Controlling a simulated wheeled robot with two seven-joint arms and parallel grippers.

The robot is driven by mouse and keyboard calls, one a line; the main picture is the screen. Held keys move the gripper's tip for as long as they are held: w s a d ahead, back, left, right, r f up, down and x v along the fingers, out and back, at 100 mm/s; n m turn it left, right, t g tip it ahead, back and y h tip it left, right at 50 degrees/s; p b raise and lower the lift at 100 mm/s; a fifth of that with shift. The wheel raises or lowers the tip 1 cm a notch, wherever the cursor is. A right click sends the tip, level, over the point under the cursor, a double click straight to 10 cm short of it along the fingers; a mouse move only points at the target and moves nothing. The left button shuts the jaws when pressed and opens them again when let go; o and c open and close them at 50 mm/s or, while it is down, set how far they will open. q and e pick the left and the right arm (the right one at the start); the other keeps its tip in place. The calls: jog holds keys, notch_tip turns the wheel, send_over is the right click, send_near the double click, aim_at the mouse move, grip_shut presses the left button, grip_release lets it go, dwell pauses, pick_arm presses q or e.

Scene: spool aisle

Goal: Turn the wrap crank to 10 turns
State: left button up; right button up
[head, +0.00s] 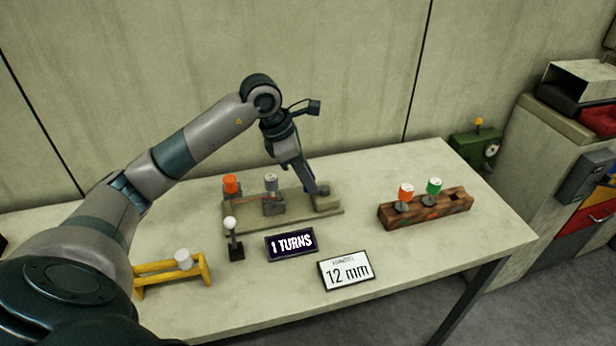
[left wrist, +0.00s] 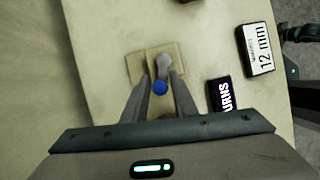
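The wrap crank is on a wooden base (head: 333,205) towards the back of the table. My left gripper (head: 312,187) reaches down over the base's right end, at the crank. In the left wrist view, a blue knob (left wrist: 160,88) lies between the two fingers of the left gripper (left wrist: 162,80), with a grey crank part (left wrist: 162,64) beyond it. The fingers are on both sides of the knob; I cannot tell whether they press on it. A dark display (head: 291,244) reads "1 TURNS". My right gripper is not in view.
A card (head: 346,271) reads "12 mm". A white-topped post (head: 231,235) and yellow rack (head: 145,279) are in front. A wooden block (head: 444,208) holds orange and green spools at right.

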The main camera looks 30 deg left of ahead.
pick_arm(q)
grip_shut()
jog(key=shift+w+a+m, duration=0.1)
jog(key=shift+m, duration=0.2)
dwell(0.3)
